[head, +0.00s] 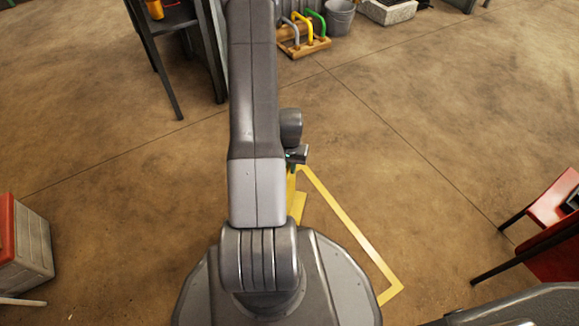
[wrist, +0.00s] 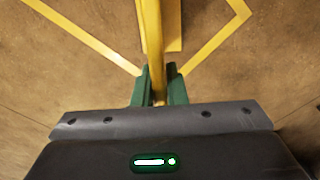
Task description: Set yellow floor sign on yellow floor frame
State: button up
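The yellow floor sign (wrist: 151,35) is between the green fingers of my gripper (wrist: 159,88) in the wrist view, with the fingers close against both its sides. A second yellow panel (wrist: 174,25) shows just right of it. In the head view my arm hides most of the sign; a yellow strip of it (head: 298,207) shows right of the arm. The yellow floor frame (head: 350,225) is an outline on the floor, partly hidden by my arm and base. Its lines also show in the wrist view (wrist: 215,42), on both sides of the sign. I cannot tell whether the sign touches the floor.
A dark table (head: 180,25) stands at the upper left. A red-topped grey box (head: 28,245) is at the left edge, and red furniture (head: 550,205) is at the right edge. A wooden rack (head: 303,45) and a bucket (head: 339,17) are at the back. The floor between is clear.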

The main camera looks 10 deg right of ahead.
jog(key=o, duration=0.3)
jog(key=shift+r, duration=0.15)
notch_tip(320, 180, up, 12)
jog(key=p, duration=0.5)
jog(key=shift+r+p, duration=0.1)
jog(key=shift+p, duration=0.25)
